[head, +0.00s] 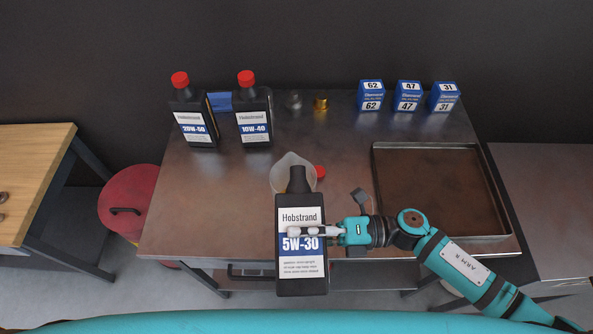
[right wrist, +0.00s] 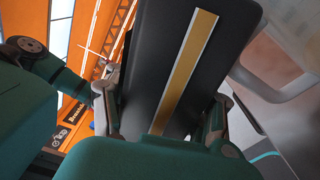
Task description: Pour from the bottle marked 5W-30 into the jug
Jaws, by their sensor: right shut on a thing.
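The black bottle marked 5W-30 (head: 303,268) is held by my right gripper (head: 318,231) in front of the table's near edge. Its neck, without a cap, points toward the jug in the head view. The gripper is shut on the bottle's sides. In the right wrist view the bottle (right wrist: 150,50) stands between the fingers, with a yellowish strip along its side. The translucent jug (head: 284,168) is on the table behind the bottle, partly hidden by the bottle's neck. Part of a clear vessel also shows in the right wrist view. My left gripper is not in view.
A red cap (head: 319,171) lies beside the jug. Bottles marked 20W-50 (head: 195,128) and 10W-40 (head: 254,123) stand at the back left. Blue boxes (head: 408,97) stand at the back right, and an empty tray (head: 435,190) lies on the right.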

